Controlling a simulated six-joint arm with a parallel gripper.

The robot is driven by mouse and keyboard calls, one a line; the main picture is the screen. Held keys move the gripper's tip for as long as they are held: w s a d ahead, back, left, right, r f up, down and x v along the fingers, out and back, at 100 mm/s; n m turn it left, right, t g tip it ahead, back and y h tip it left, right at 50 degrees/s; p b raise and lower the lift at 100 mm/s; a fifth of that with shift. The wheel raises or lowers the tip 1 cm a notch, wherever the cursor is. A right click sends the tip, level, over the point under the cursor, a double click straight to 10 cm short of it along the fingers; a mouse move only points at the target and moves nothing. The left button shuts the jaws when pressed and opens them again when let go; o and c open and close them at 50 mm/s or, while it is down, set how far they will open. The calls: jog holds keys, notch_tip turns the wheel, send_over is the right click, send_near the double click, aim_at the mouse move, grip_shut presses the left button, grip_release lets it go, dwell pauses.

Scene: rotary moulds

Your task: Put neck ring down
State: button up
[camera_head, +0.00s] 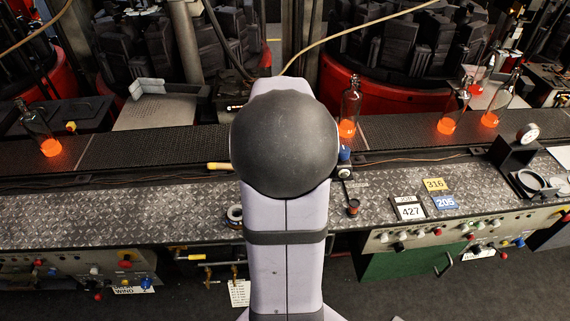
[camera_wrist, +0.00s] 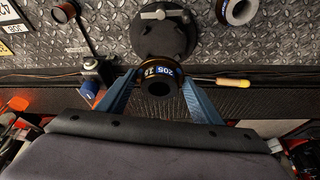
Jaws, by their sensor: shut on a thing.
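The neck ring (camera_wrist: 158,77) is a dark ring with a brown-orange rim and a blue label reading 205. In the wrist view it sits between the two blue fingers of my gripper (camera_wrist: 154,84), which is shut on it. Just beyond it is a round dark fixture (camera_wrist: 164,42) with a silver handle on top. The ring overlaps the fixture's near edge in the picture; I cannot tell whether they touch. In the head view my arm hides the gripper, the held ring and the fixture.
Another ring (camera_head: 235,214) lies on the diamond-plate bench (camera_head: 110,207); it also shows in the wrist view (camera_wrist: 237,10). A yellow-handled tool (camera_wrist: 232,84) and a blue-topped device (camera_wrist: 90,88) flank the gripper. Number plates (camera_head: 410,208) and a dial gauge stand (camera_head: 517,152) are right. Glowing bottles (camera_head: 348,110) stand behind.

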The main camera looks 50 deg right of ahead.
jog(key=w+a+f+n+t, duration=0.15)
jog(key=w+a+n, duration=0.25)
jog(key=w+a, duration=0.65)
jog(key=n+y, duration=0.3)
jog(key=n, duration=0.2)
send_over(171, 215)
jog(key=s, duration=0.2)
jog(key=shift+w+a+f+t+b, duration=0.1)
jog(key=shift+w+f+t+b, duration=0.05)
jog(key=shift+f+t+b, duration=0.25)
jog(key=shift+f+p, duration=1.15)
jog(key=shift+f, duration=3.8)
jog(key=shift+f, duration=0.1)
